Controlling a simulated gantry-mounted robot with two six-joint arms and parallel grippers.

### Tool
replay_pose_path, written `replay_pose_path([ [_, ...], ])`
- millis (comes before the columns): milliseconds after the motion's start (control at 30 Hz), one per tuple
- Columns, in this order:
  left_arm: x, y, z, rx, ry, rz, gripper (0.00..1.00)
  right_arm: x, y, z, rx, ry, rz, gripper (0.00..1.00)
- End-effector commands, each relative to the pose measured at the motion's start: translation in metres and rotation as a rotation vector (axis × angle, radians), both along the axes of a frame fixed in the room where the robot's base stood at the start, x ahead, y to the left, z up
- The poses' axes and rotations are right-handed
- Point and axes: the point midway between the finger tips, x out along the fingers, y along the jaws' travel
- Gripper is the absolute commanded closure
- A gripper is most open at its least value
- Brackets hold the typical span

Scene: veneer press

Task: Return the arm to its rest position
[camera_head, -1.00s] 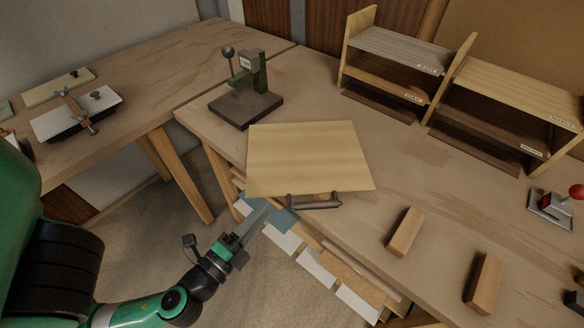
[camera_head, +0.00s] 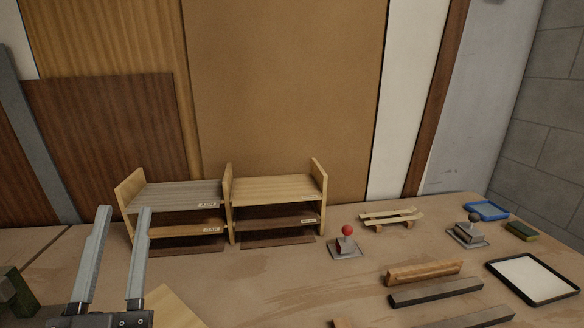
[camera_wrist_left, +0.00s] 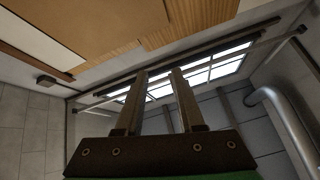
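My left gripper (camera_head: 124,209) stands upright at the lower left of the head view, with its two grey fingers pointing up. The fingers are apart with nothing between them, in front of the left end of the wooden shelf rack. In the left wrist view the gripper (camera_wrist_left: 158,72) shows two parallel fingers with a clear gap. They point toward the ceiling and a window. My right gripper is in neither view now.
A wooden shelf rack (camera_head: 233,217) with labelled veneer tiers stands at the back of the bench. A pale board (camera_head: 172,309) lies low at front left. A red-knobbed tool (camera_head: 346,243), wooden blocks (camera_head: 424,272) and a white-topped tray (camera_head: 531,278) lie to the right.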

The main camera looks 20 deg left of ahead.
Motion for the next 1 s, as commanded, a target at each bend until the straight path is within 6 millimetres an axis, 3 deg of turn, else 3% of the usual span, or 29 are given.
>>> replay_pose_path([
  [33,-0.002,-0.008,0.033,-0.025,-0.074,-0.078,0.63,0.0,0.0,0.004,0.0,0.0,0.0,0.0],
  [200,-0.014,-0.046,0.11,-0.08,-0.25,-0.401,0.63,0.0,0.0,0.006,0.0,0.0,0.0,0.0],
  [267,-0.015,-0.065,0.122,-0.097,-0.271,-0.535,0.63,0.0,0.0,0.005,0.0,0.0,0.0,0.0],
  [367,-0.007,-0.098,0.116,-0.146,-0.234,-0.761,0.63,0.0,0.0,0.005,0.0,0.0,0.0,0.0],
  [433,-0.007,-0.098,0.152,-0.165,-0.235,-0.779,0.63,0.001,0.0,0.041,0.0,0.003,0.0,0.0],
  [667,-0.007,-0.098,0.236,-0.163,-0.233,-0.775,0.63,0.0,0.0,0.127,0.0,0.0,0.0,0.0],
  [1000,-0.007,-0.098,0.402,-0.163,-0.234,-0.772,0.63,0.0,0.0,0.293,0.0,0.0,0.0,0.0],
])
